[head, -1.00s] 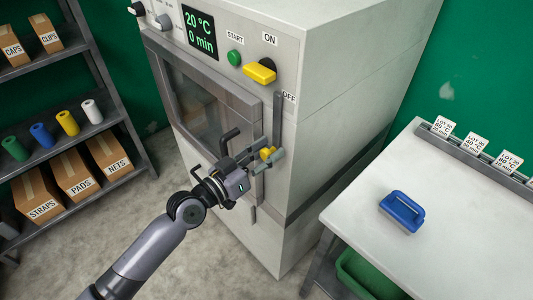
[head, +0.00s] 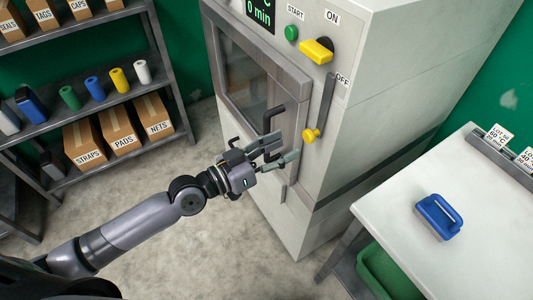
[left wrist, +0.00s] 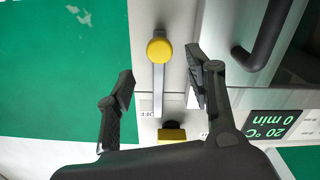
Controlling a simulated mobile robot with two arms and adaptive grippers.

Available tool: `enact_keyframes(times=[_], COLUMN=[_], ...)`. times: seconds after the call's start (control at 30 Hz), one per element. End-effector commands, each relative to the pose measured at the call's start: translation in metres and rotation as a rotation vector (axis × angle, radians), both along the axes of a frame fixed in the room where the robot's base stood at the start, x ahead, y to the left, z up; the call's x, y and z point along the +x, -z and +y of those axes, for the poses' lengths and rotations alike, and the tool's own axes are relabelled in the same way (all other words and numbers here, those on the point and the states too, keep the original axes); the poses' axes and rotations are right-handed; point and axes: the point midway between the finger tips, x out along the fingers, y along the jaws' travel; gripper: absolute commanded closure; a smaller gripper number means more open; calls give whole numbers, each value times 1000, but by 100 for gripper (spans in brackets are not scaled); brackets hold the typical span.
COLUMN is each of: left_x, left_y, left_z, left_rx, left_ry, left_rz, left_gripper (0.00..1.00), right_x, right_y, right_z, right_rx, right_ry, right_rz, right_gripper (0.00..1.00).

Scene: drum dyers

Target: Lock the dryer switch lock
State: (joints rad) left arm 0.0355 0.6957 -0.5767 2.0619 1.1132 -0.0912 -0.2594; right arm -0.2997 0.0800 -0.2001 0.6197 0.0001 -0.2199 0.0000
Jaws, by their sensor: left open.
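The dryer's yellow switch handle (head: 317,50) sits between the ON and OFF labels, nearer ON. Below it a grey bar (head: 327,100) hangs down the front, with a yellow knob (head: 312,134) at its lower end. The knob (left wrist: 159,48) and bar (left wrist: 158,90) also show in the left wrist view, with the switch handle (left wrist: 171,134) beyond them. My left gripper (head: 286,147) is open and empty, just left of and below the knob and apart from it. In the left wrist view its fingers (left wrist: 160,62) spread to either side of the bar. My right gripper is out of view.
The dryer door's dark handle (head: 271,130) is close to my left gripper. A white table (head: 400,180) stands at right with a blue block (head: 438,216) on it, and a green bin (head: 385,275) is underneath. A shelf with boxes (head: 120,130) stands at left. The floor between is clear.

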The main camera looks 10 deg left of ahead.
Motion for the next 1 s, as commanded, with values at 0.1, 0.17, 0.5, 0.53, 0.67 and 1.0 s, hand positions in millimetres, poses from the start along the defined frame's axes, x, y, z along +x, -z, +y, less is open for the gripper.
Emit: enact_keyframes(times=[0.1, 0.17, 0.5, 0.53, 0.67, 1.0], left_x=[-13, -17, -29, -29, -29, -28], left_y=[1, 0, 0, 0, -1, 2], left_z=[13, 17, 28, 28, 28, 29], left_rx=[3, 3, -2, -2, -2, 1], left_ry=[2, 2, 1, 1, 1, -4], left_rz=[2, 0, 1, 1, 1, 2], left_gripper=[51, 51, 51, 51, 51, 51], right_x=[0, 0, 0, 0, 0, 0], right_y=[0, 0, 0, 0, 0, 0], right_z=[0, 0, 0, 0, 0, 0], right_rx=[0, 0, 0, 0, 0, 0], right_ry=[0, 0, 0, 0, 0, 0], right_rz=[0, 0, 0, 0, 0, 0], right_gripper=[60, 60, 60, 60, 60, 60])
